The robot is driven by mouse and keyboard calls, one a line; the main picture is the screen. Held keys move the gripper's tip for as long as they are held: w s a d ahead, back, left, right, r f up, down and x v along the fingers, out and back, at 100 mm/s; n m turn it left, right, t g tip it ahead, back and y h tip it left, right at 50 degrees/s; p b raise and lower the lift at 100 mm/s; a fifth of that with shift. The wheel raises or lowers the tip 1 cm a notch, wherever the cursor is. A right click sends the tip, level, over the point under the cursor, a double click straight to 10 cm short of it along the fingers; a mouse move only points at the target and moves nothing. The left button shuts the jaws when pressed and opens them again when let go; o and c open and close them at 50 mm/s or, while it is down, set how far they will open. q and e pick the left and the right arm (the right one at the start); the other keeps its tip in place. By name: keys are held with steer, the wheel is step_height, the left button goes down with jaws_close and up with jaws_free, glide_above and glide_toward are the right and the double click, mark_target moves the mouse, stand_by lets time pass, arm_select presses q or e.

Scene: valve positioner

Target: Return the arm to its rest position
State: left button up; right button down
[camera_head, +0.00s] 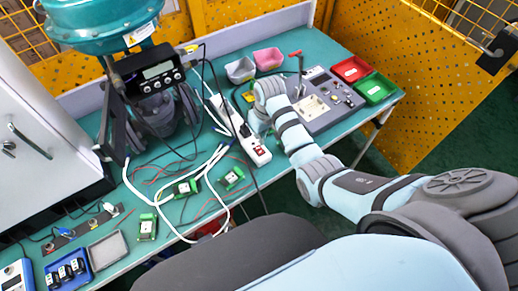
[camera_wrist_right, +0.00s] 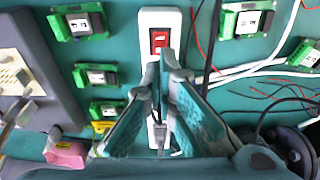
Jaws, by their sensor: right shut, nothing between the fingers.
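My right arm (camera_head: 345,190) comes in from the right in the head view and reaches over the workbench (camera_head: 165,225). My right gripper (camera_head: 257,122) is partly hidden by its own wrist there. In the right wrist view the gripper (camera_wrist_right: 167,68) is shut and empty, its two fingers together. It is over a white power strip (camera_wrist_right: 160,18) with a red switch (camera_wrist_right: 160,40); I cannot tell whether the fingertips touch it. The strip also shows in the head view (camera_head: 256,153). My left gripper is not in view.
A valve positioner (camera_head: 158,75) with a teal actuator (camera_head: 100,22) stands at the left. Several green terminal boards (camera_head: 187,187) and loose cables lie on the bench. A grey panel (camera_head: 322,105), red bin (camera_head: 351,69) and green bin (camera_head: 375,88) sit at the right.

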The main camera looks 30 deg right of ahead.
steer(key=s+d+f+t, duration=0.1)
steer(key=s+f, duration=0.3)
steer(key=s, duration=1)
steer(key=s+r+h, duration=0.1)
steer(key=s+r, duration=0.1)
steer(key=s, duration=0.5)
steer(key=s+r, duration=0.3)
steer(key=s, duration=0.4)
step_height(320, 180, down, 24)
steer(key=s+d+m+b, duration=0.1)
steer(key=s+d+b, duration=0.1)
steer(key=b, duration=0.1)
steer(key=s+f+g+b, duration=0.1)
steer(key=s+f+b, duration=0.1)
steer(key=s+f, duration=1.1)
steer(key=shift+s+d+f+g+b, duration=0.2)
steer(key=shift+f+g+b, duration=0.1)
steer(key=shift+f+b, duration=0.15)
